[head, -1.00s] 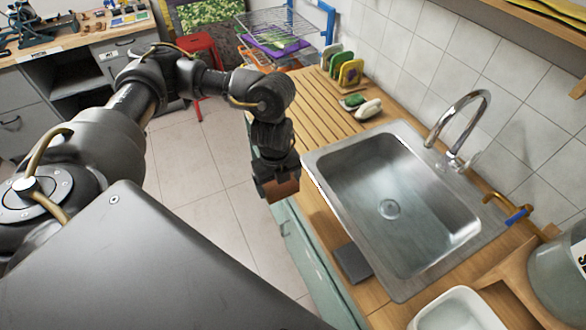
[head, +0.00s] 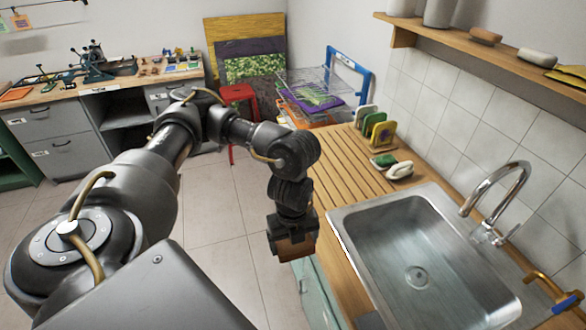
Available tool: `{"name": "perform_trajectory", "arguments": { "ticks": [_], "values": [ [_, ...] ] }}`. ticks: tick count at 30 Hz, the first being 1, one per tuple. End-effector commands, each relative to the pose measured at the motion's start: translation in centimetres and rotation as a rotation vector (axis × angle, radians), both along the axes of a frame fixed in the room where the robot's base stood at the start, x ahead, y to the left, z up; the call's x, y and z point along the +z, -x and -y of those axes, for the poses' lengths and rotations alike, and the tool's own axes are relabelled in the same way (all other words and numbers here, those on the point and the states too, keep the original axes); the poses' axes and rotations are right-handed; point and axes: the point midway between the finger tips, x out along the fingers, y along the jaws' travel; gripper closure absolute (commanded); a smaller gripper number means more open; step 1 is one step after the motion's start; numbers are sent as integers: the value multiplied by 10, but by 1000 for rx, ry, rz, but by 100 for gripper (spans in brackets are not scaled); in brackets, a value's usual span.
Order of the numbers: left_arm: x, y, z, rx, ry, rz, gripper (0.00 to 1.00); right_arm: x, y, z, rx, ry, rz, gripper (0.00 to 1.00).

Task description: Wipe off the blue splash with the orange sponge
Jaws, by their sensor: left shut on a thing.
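My left gripper (head: 294,248) hangs pointing down, just left of the sink and by the counter's front edge. It is shut on an orange-brown block, the orange sponge (head: 297,246), which is partly hidden by the dark fingers. The sponge appears clear of the counter, with the floor behind it. I cannot make out a blue splash anywhere in view. My right gripper is not in view.
A steel sink (head: 400,250) with a curved tap (head: 500,190) is set in the wooden counter. A red stool (head: 237,95) is farther back. The grooved drainboard (head: 340,165) is mostly clear.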

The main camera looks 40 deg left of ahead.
Motion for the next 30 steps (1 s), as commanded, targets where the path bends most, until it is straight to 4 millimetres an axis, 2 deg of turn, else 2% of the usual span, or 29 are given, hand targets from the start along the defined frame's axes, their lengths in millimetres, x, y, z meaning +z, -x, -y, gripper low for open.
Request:
{"name": "perform_trajectory", "arguments": {
  "ticks": [5, 8, 18, 30],
  "values": [
    [-3, -6, 16, -237, 0, 2, 33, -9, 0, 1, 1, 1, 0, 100],
    [-4, -11, 31, -477, 0, 2, 33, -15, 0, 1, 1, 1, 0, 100],
    [-3, -23, 85, -1397, -2, 3, 33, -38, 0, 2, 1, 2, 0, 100],
    [-1, -25, 145, -2486, -2, 0, 33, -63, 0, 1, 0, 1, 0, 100]
  ]
}}
